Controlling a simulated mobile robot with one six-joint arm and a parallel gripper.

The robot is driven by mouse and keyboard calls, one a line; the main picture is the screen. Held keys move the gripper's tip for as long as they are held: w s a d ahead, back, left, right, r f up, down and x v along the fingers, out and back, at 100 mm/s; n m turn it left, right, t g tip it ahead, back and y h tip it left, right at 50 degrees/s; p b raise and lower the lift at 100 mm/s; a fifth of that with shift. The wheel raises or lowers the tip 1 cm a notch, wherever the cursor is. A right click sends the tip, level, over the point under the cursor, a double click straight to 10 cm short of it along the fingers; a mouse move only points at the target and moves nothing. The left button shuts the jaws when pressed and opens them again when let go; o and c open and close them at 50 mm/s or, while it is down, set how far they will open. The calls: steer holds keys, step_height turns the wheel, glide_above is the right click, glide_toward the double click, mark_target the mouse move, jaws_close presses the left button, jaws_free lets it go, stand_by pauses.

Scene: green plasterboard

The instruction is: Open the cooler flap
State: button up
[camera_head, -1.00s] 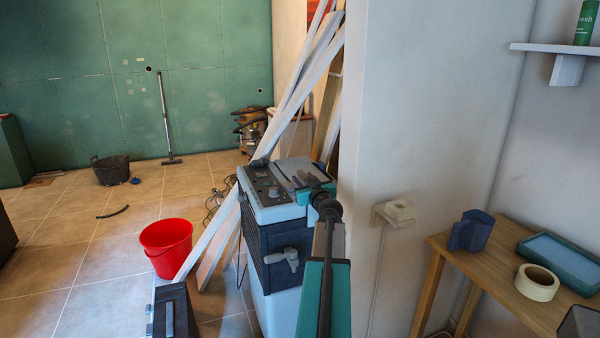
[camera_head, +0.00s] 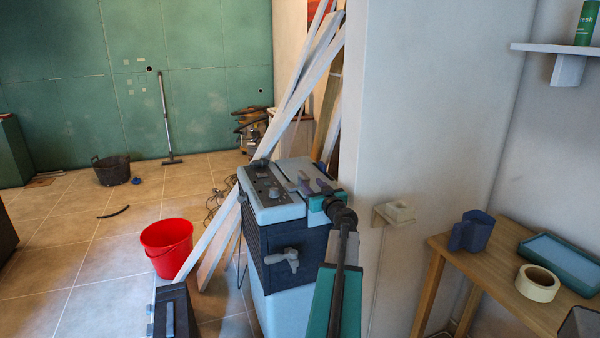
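The cooler (camera_head: 283,240) is a pale blue-grey box with a dark louvred front and a grey tap-like fitting on that front. Its top has a dark control panel with a knob on the left and a grey flap (camera_head: 293,168) towards the back right. The flap looks flat and closed. My gripper (camera_head: 310,184) is over the right part of the cooler top, close to the flap. Its two fingers show apart with nothing between them. Whether they touch the flap cannot be told.
Pale planks (camera_head: 310,85) lean behind the cooler against the wall (camera_head: 430,110). A red bucket (camera_head: 167,247) stands on the floor to the left. A wooden table (camera_head: 500,290) with tape and a blue jug is at right. The tiled floor at left is mostly clear.

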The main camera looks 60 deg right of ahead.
mark_target(300, 170)
steer(key=shift+p+x, duration=1.9)
steer(key=shift+x, duration=4.7)
jaws_close()
